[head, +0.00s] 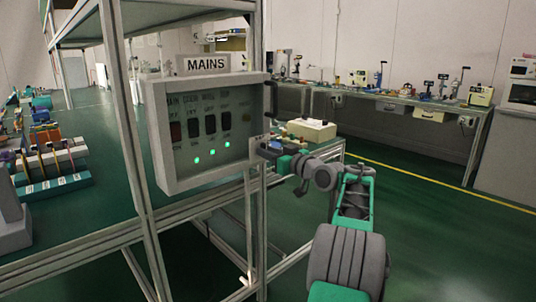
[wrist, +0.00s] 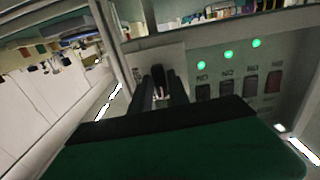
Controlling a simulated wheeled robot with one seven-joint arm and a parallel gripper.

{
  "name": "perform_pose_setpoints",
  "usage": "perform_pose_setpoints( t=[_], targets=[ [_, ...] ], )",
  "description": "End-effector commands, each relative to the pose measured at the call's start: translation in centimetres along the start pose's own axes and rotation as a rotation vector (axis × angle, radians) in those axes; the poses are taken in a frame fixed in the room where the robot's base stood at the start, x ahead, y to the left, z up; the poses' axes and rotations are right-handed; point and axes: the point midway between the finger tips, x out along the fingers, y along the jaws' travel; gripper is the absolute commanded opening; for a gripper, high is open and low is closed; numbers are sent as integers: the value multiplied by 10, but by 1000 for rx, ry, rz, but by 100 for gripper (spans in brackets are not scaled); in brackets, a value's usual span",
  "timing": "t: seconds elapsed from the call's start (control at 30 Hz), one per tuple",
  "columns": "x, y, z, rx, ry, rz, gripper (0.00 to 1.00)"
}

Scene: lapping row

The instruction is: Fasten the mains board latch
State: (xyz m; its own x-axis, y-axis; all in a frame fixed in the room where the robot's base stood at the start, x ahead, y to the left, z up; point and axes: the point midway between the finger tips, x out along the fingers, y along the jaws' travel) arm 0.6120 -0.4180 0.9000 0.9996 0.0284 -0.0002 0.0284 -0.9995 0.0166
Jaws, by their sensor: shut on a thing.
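The mains board (head: 168,150) is a grey box on the frame post, with a dark switch panel and three lit green lamps. It also shows in the wrist view (wrist: 185,62), tilted. A pale latch plate (head: 257,147) sits at the board's lower right edge. My gripper (head: 267,150) is at this plate. In the wrist view my gripper (wrist: 161,97) is shut on a small dark latch lever (wrist: 157,76) standing out from the pale plate. The fingers hide part of the lever, and I cannot tell whether the latch is fastened.
A MAINS sign (head: 206,65) stands above the board, and a dark handle (head: 271,98) is on its right side. A metal frame post (head: 122,110) stands at left. A cream box (head: 311,130) lies on the bench behind my gripper. Open green floor (head: 440,220) lies at right.

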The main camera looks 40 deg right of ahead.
Motion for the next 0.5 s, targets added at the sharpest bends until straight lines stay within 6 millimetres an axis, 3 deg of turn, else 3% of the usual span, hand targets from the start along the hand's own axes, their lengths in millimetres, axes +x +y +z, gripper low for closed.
perform_pose_setpoints(
  t=[0.2, 0.23, 0.4, 0.5],
  targets=[
    [0, 0, 1, 1, -1, 0, 0],
    [0, 0, 1, 2, -1, 0, 23],
    [0, 0, 1, 2, -1, 0, 37],
    [0, 0, 0, 2, 0, 0, 38]
  ],
)
